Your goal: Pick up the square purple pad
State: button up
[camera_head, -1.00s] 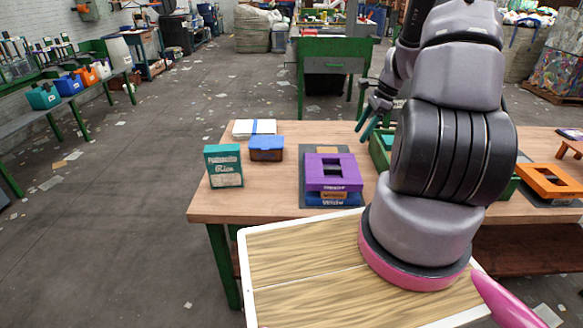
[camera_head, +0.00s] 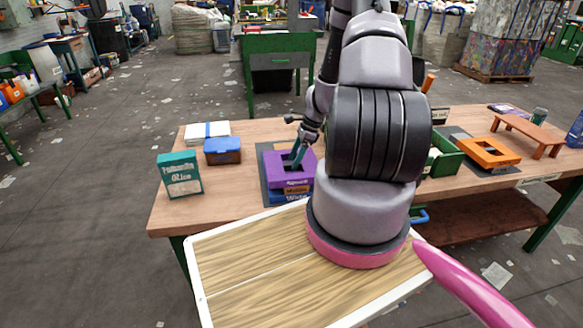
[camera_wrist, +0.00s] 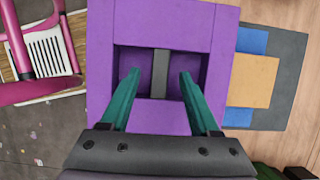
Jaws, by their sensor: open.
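The square purple pad (camera_head: 273,168) lies on top of an orange block (camera_head: 297,189) and a blue block (camera_head: 285,198). In the wrist view the purple pad (camera_wrist: 158,22) has a square recess crossed by a grey bar (camera_wrist: 161,62). My gripper (camera_head: 295,162) is at the pad from above, teal fingers pointing down. In the wrist view my gripper (camera_wrist: 160,74) is open, with one finger on each side of the grey bar, over or in the recess. A gap shows between each finger and the bar. I cannot tell how deep the fingertips are.
The stack stands on a dark grey mat (camera_wrist: 291,70) on the wooden table (camera_head: 222,206). To its left are a teal box (camera_head: 180,175), a blue box (camera_head: 222,151) and a white item (camera_head: 207,132). An orange frame (camera_head: 489,152) and a green bin (camera_head: 447,162) are to the right.

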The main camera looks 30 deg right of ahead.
jog(key=shift+w+a+f, duration=0.1)
jog(key=shift+a+f, duration=0.1)
jog(key=shift+f, duration=0.4)
grip_shut()
jog(key=shift+r, duration=0.15)
notch_tip(320, 180, up, 10)
dwell(0.6)
